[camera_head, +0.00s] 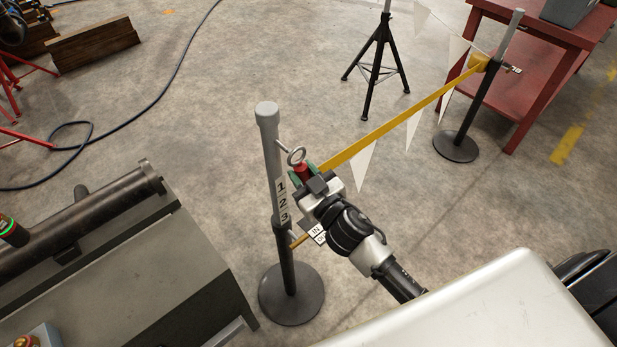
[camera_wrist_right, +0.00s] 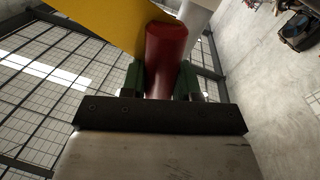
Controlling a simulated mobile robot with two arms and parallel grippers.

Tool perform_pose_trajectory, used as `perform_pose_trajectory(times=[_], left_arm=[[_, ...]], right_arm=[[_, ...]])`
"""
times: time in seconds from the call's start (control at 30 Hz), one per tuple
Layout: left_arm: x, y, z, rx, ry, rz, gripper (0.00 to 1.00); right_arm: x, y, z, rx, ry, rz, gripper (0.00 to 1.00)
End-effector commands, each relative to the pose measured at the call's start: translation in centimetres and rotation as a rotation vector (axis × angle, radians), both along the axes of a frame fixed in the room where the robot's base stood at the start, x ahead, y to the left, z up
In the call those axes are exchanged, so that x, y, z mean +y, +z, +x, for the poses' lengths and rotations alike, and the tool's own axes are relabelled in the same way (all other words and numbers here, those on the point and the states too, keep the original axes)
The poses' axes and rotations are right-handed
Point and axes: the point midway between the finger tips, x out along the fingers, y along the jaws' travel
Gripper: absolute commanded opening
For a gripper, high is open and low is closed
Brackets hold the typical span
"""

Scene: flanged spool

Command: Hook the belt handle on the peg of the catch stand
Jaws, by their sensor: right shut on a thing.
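The catch stand (camera_head: 272,165) is a grey post with a 1-2-3 label on a round dark base. A short pale peg (camera_head: 282,146) sticks out near its top, toward the right. My right gripper (camera_head: 305,178) is shut on the red belt handle (camera_head: 301,170), just right of the post. The handle's metal ring (camera_head: 297,156) is at the peg's tip; I cannot tell whether it is around the peg or beside it. The yellow belt (camera_head: 395,123) stretches from the handle to the far post. The right wrist view shows the red handle (camera_wrist_right: 167,55) between the green fingers. My left gripper is out of view.
The far post (camera_head: 476,95) stands beside a red table (camera_head: 540,45). White pennants (camera_head: 364,165) hang along the belt. A grey bench with a metal cylinder (camera_head: 80,225) is at the left. A black tripod stand (camera_head: 379,65) is behind the belt. Open floor surrounds the catch stand's far side.

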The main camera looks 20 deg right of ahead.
Motion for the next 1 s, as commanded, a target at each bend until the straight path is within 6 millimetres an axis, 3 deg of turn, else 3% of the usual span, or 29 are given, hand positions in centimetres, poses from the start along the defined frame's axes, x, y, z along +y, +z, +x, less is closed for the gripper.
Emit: perform_pose_trajectory(times=[0.6,1.0], left_arm=[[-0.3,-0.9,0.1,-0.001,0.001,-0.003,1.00],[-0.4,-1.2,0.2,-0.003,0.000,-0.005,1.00]], right_arm=[[1.2,-0.6,3.4,-0.001,-0.001,0.001,0.05],[1.4,-1.1,4.0,0.000,-0.001,0.000,0.05]])
